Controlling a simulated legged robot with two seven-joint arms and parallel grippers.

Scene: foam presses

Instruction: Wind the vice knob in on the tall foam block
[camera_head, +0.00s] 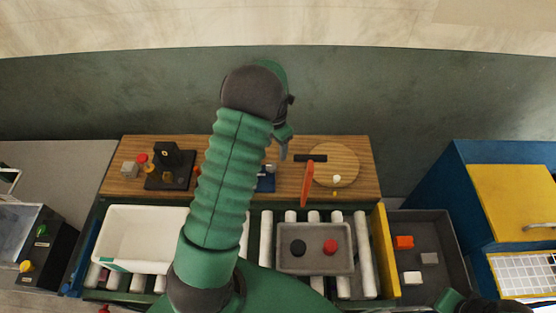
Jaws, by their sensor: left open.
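My left arm reaches up across the middle of the view and bends over at the top. My left gripper (284,148) hangs down past the bend, above the wooden bench top; it is open, with nothing seen in it. A small blue device (266,184), possibly the vice, sits on the bench just below the gripper and is partly hidden by my arm. Its knob and a tall foam block cannot be made out. Only a bit of my right arm shows at the bottom right; its gripper is out of view.
A black press (168,158) stands left on the bench (230,142). In front are a white bin (140,215) and a grey tray (315,262) on rollers.

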